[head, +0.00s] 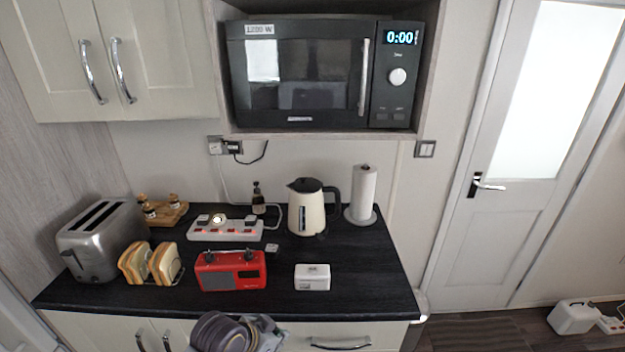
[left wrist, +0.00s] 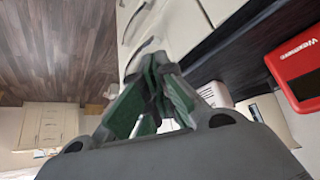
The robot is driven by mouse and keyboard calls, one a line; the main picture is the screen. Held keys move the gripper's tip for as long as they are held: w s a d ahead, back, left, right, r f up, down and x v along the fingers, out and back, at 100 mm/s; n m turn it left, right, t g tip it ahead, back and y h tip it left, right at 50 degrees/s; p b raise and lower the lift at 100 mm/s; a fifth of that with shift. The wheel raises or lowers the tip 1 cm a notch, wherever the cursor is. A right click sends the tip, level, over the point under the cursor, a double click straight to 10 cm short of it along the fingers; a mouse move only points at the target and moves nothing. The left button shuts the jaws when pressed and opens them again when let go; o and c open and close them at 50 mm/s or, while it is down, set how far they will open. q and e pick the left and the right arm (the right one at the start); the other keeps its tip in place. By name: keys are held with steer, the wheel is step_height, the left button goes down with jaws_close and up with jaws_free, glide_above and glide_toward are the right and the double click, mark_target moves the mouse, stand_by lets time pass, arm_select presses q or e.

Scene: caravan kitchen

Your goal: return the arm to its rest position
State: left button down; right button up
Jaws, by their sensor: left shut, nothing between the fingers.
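My left gripper (head: 266,334) is at the bottom edge of the head view, in front of the worktop's front edge and below the red radio. It is partly cut off there. In the left wrist view, the left gripper's fingers (left wrist: 156,66) with green pads come together at their tips, shut and empty. They appear clear of the worktop and the drawer fronts. My right gripper is in neither view.
The dark worktop (head: 365,285) holds a red radio (head: 231,272), white box (head: 313,278), toaster (head: 102,240), bread rack (head: 152,264), kettle (head: 307,207) and paper roll (head: 362,194). A drawer handle (head: 340,344) sticks out below.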

arm_select(q)
steer(key=shift+s+a+f+n+g+y, duration=0.5)
steer(key=shift+s+a+f+n+y, duration=0.85)
steer(key=shift+s+a, duration=1.9)
steer(key=shift+s+a+f+n+g+y, duration=0.7)
steer(key=shift+s+a+n, duration=1.05)
steer(key=shift+s+a, duration=1.45)
step_height(320, 180, down, 33)
steer(key=s+a+g, duration=0.1)
steer(key=s+a+f, duration=0.2)
steer(key=s+f, duration=0.8)
steer(key=s, duration=0.1)
steer(key=s+a+f+g, duration=0.1)
steer(key=s+a+f, duration=0.1)
steer(key=s+f, duration=0.8)
steer(key=shift+s, duration=0.9)
